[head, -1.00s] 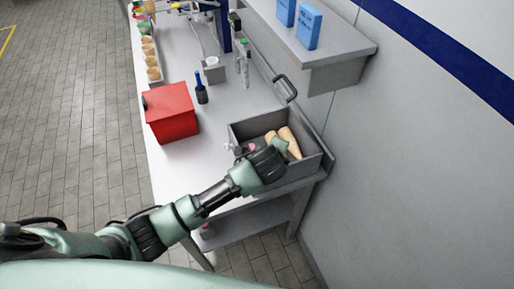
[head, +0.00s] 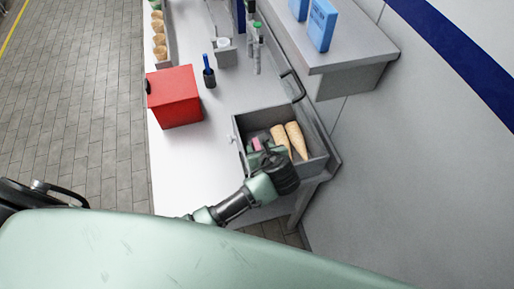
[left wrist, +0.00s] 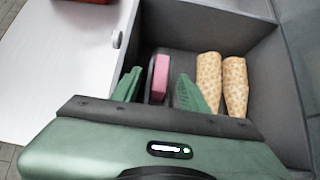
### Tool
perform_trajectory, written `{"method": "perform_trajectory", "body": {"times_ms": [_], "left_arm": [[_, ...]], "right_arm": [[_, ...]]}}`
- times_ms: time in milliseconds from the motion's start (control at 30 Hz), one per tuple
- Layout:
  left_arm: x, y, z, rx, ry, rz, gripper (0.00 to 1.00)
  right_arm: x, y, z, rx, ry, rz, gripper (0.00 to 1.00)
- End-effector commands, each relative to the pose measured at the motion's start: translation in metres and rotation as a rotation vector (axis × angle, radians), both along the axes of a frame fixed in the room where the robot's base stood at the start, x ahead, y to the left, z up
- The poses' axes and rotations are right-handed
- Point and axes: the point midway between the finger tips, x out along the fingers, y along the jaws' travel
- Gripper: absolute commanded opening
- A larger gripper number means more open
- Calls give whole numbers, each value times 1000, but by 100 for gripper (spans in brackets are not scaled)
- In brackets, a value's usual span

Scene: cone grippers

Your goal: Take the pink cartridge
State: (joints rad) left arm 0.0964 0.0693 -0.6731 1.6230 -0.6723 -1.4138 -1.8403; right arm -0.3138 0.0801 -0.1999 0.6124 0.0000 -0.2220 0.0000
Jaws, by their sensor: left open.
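The pink cartridge (left wrist: 160,76) lies in a grey open box (head: 252,119) on the bench, near the box's left wall. It shows in the left wrist view between the two green fingers of my left gripper (left wrist: 158,88), with a dark part along its side. In the head view only a small pink patch of the cartridge (head: 256,143) shows beside the gripper. My left gripper (head: 264,158) is open and reaches over the box's near side. Whether the fingers touch the cartridge cannot be told. My right gripper is not in view.
Two tan cones (head: 296,140) lie in the box to the right of the cartridge. A red box (head: 174,97) and a dark holder with a blue item (head: 208,76) stand on the white bench. A grey shelf (head: 345,62) overhangs the right side.

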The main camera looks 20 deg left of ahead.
Motion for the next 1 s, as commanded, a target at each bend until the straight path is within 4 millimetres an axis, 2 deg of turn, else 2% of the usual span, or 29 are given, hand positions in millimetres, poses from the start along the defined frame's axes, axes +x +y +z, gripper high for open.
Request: {"method": "perform_trajectory", "body": {"times_ms": [33,200,433,467,600,900,1000], "left_arm": [[5,4,-1,2,2,2,44],[15,10,-15,-1,0,1,44],[16,11,-17,-1,-1,1,44],[16,11,-17,-1,-1,1,41],[16,11,-17,-1,-1,1,2],[16,11,-17,-1,-2,1,0],[17,10,-11,-2,-5,1,0]], "right_arm": [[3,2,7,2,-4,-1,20],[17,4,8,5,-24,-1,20],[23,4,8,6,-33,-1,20],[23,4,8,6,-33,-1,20],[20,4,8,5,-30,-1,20],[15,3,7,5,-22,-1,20],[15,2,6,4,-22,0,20]]}}
